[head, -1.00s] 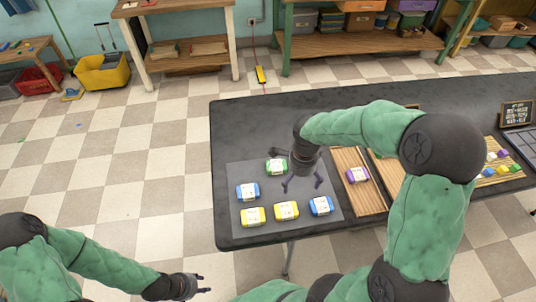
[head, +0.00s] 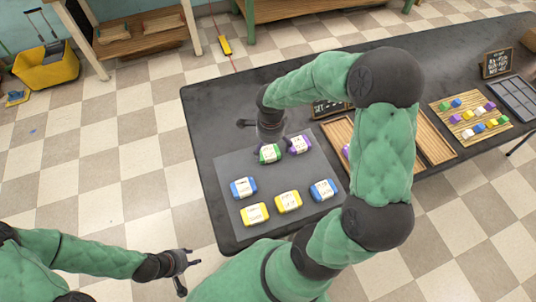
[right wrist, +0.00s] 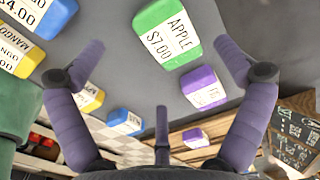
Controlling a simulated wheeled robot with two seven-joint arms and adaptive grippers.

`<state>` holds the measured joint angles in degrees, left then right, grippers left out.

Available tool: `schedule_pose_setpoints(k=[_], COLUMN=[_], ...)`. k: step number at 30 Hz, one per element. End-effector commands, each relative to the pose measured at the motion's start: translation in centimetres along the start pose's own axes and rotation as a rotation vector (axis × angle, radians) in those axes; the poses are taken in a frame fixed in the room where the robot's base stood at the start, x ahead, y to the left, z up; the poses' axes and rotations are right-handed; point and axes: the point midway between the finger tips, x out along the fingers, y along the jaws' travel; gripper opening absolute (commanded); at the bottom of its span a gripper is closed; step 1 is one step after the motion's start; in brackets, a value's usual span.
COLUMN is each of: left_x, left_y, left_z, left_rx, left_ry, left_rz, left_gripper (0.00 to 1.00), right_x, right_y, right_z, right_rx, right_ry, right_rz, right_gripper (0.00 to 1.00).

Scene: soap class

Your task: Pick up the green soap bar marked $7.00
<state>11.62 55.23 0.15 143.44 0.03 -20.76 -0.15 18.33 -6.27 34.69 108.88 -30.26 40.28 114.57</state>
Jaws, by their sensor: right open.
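The green soap bar (head: 269,153) lies at the back of the grey mat (head: 302,224). In the right wrist view the green soap bar (right wrist: 167,33) shows a white label reading APPLE $7.00. My right gripper (head: 268,132) is open and empty, above and just behind the bar in the head view. In the right wrist view the spread fingers of my right gripper (right wrist: 160,58) show the bar ahead, between their lines and apart from them. My left gripper (head: 188,273) is open and empty, away from the table at the lower left.
A purple soap (head: 299,145) lies close to the right of the green bar; it shows near the right finger (right wrist: 203,88). Blue soap (head: 243,187) and yellow soaps (head: 254,214) lie nearer the front. Wooden trays (head: 433,140) and a small chalkboard (head: 325,108) stand to the right.

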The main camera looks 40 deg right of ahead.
Motion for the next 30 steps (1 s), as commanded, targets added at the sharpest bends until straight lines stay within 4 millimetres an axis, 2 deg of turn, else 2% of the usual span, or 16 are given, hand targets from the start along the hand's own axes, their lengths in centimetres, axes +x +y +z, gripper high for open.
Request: schedule_pose_setpoints(k=[5,13,21,22,23,28,30], left_x=[0.6,2.3,2.3,2.3,2.3,2.3,2.3], left_y=[-0.2,-0.8,-0.8,-0.8,-0.8,-0.8,-0.8], left_z=[-0.1,-0.1,-0.1,-0.1,-0.1,-0.1,-0.1], left_rx=[0.0,0.0,0.0,0.0,0.0,0.0,0.0], left_ry=[0.001,0.001,0.001,0.001,0.001,0.001,0.001], left_rz=[0.0,0.0,0.0,0.0,0.0,0.0,0.0], left_gripper=[0.4,0.4,0.4,0.4,0.4,0.4,0.4], right_x=[1.2,4.9,5.2,5.2,5.2,5.2,5.2], right_y=[-0.1,-0.3,-0.3,-0.3,-0.3,-0.3,-0.3], right_z=[0.1,0.1,0.1,0.1,0.1,0.1,0.1], right_rx=[0.0,-0.001,0.001,0.001,0.001,0.0,0.0], right_ry=[0.0,0.0,0.0,0.0,0.0,0.0,0.0], right_rz=[0.0,0.001,-0.001,-0.001,-0.001,-0.001,-0.001], right_gripper=[1.0,1.0,1.0,0.97,0.89,0.41,0.39])
